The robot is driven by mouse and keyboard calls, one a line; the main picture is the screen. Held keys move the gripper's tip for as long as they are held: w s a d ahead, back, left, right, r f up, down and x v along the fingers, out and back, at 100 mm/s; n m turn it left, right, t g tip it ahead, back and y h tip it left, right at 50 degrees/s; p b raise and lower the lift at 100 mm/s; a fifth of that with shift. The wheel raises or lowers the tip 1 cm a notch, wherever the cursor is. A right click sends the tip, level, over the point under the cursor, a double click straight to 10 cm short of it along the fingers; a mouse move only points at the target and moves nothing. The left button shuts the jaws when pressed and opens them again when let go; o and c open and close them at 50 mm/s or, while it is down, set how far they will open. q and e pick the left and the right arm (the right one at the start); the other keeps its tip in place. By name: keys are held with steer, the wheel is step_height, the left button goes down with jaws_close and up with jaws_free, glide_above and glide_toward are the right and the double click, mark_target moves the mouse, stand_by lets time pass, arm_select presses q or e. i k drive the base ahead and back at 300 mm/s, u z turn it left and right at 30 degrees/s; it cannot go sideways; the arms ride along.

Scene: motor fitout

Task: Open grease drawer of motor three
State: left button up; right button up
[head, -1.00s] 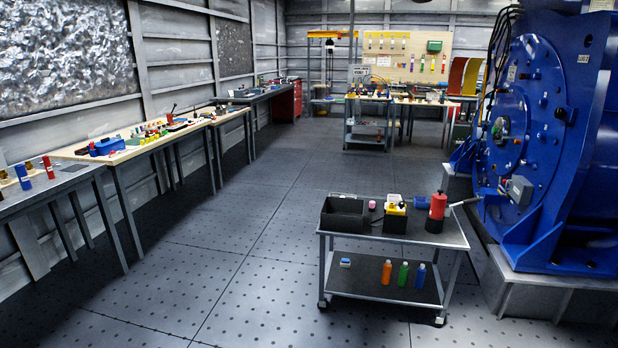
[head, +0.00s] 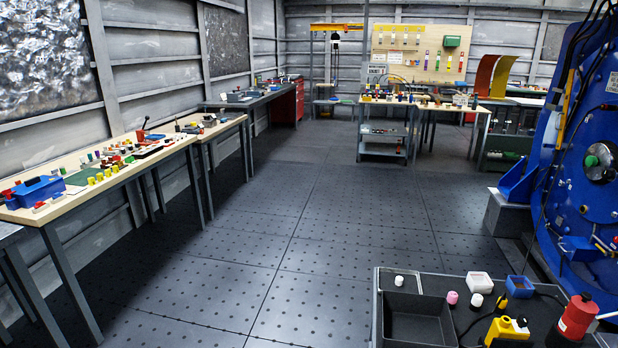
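A large blue motor (head: 590,125) stands at the right edge of the head view, with a round front plate and a green-centred hub (head: 592,160). I cannot tell whether it is motor three. No grease drawer can be made out on it; much of the motor lies outside the picture. Neither of my grippers is in view.
A cart (head: 462,286) with a black bin (head: 415,318), a red canister (head: 578,316) and a yellow tool (head: 508,329) stands close at lower right. Workbenches (head: 110,180) line the left wall. Another cart (head: 384,140) stands farther back. The middle floor (head: 290,235) is clear.

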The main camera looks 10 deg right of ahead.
mark_target(569, 248)
steer(key=i, duration=3.4)
steer(key=z, duration=1.6)
steer(key=i, duration=2.55)
steer(key=z, duration=2.1)
steer(key=i, duration=2.75)
steer(key=z, duration=0.5)
